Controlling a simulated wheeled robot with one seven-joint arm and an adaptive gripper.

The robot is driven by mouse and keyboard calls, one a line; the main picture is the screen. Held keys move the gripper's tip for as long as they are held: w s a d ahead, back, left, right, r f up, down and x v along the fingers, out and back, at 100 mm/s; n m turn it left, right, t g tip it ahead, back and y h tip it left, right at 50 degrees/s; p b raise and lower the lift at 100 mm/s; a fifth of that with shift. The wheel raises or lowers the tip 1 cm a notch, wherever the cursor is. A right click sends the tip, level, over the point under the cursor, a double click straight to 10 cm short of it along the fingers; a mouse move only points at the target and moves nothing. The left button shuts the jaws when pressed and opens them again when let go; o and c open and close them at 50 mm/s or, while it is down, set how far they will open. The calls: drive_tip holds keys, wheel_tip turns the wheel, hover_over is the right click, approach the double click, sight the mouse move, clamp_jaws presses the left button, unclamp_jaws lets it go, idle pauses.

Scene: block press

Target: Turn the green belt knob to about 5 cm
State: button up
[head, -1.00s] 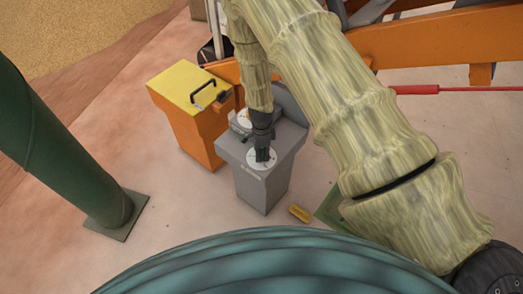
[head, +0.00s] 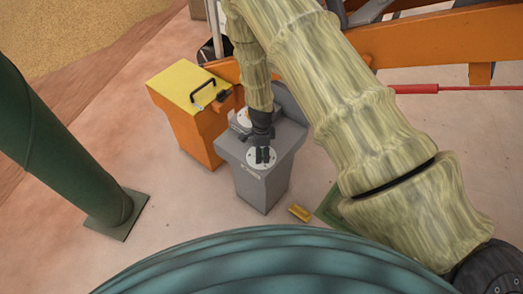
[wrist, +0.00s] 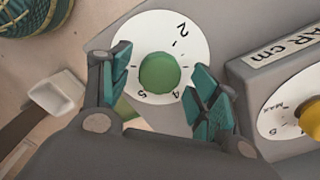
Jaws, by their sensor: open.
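The green belt knob (wrist: 159,73) is round and sits in the middle of a white dial (wrist: 190,38), with the numbers 2, 4 and 5 readable in the wrist view. I see no clear pointer on the knob, so I cannot tell its setting. My gripper (wrist: 160,78) is open, with one teal-padded finger on each side of the knob and visible gaps between. In the head view my gripper (head: 262,154) is over the front dial of the grey console (head: 263,187), and its fingers hide the knob there.
A yellow knob (wrist: 311,121) on a second dial marked MAX sits to the right in the wrist view, beside a raised label (wrist: 283,45) reading "AR cm". An orange box with a yellow top (head: 190,85) stands left of the console. A small yellow block (head: 299,212) lies on the floor.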

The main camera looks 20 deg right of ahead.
wheel_tip(320, 180, up, 12)
idle(0.7)
idle(0.4)
drive_tip(key=s+d+f+n+h, duration=0.1)
drive_tip(key=s+d+f+n, duration=0.1)
drive_tip(key=s+f+n, duration=0.5)
drive_tip(key=s+d+f+n, duration=0.2)
drive_tip(key=s+d, duration=0.1)
drive_tip(key=s, duration=0.8)
drive_tip(key=s+d+f+n+h, duration=0.1)
drive_tip(key=s+d+f+n, duration=0.1)
drive_tip(key=s+f+n, duration=0.5)
drive_tip(key=s+a+r+n+y, duration=0.1)
drive_tip(key=s+a+n+y, duration=0.1)
drive_tip(key=s, duration=0.9)
drive_tip(key=shift+s+a+r+n, duration=0.25)
drive_tip(key=shift+a+r+n, duration=0.15)
drive_tip(key=shift+a+n, duration=0.5)
